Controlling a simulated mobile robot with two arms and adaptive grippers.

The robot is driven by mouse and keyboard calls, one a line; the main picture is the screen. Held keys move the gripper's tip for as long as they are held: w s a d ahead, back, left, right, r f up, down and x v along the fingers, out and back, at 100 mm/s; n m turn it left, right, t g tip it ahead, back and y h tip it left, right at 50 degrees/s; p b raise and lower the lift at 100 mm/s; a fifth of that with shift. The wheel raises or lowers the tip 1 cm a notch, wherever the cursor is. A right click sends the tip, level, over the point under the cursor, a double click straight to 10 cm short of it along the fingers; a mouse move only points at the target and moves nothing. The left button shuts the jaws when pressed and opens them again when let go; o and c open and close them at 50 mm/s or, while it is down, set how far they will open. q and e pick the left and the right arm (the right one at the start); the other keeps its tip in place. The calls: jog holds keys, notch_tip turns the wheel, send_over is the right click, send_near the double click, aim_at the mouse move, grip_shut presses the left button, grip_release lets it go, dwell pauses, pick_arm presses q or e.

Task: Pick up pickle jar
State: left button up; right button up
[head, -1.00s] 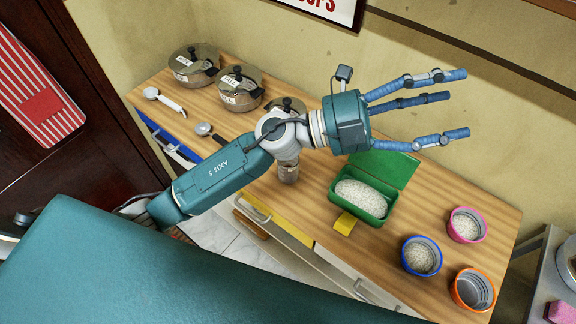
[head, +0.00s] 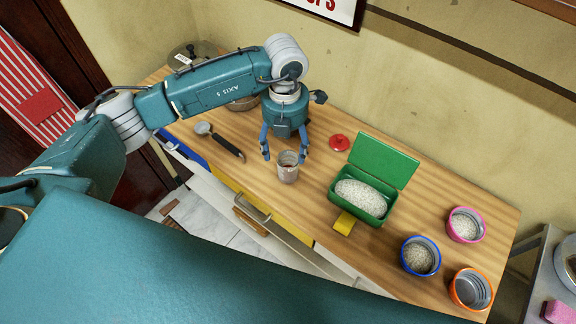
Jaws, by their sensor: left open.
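A small glass jar (head: 288,171), greyish with a brownish rim, stands upright on the wooden counter near its front edge. I take it to be the pickle jar. My left gripper (head: 286,156) points down just behind and above the jar. Its blue fingers are spread, with one to the left and one to the right of the jar's upper part. I see no clear contact, and another finger is hidden. My right gripper is not in view.
A green open box (head: 345,213) of white grains stands right of the jar, with a red lid (head: 340,142) behind it. Blue (head: 421,256), pink (head: 466,225) and orange (head: 472,290) bowls stand further right. A black-handled ladle (head: 226,146) lies left. Pots at the back left are partly covered by my arm.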

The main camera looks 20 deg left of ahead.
aim_at(288, 161)
pick_arm(q)
notch_tip(288, 161, down, 2)
jog(key=shift+d+f+p, duration=0.1)
jog(key=shift+p, duration=0.45)
jog(key=f, duration=0.1)
jog(key=f+p, duration=0.1)
jog(key=f, duration=0.1)
jog(key=shift+d+f+p, duration=0.25)
jog(key=shift+f+p, duration=0.05)
jog(key=shift+p, duration=0.1)
jog(key=shift+f, duration=0.45)
jog(key=c, duration=1.3)
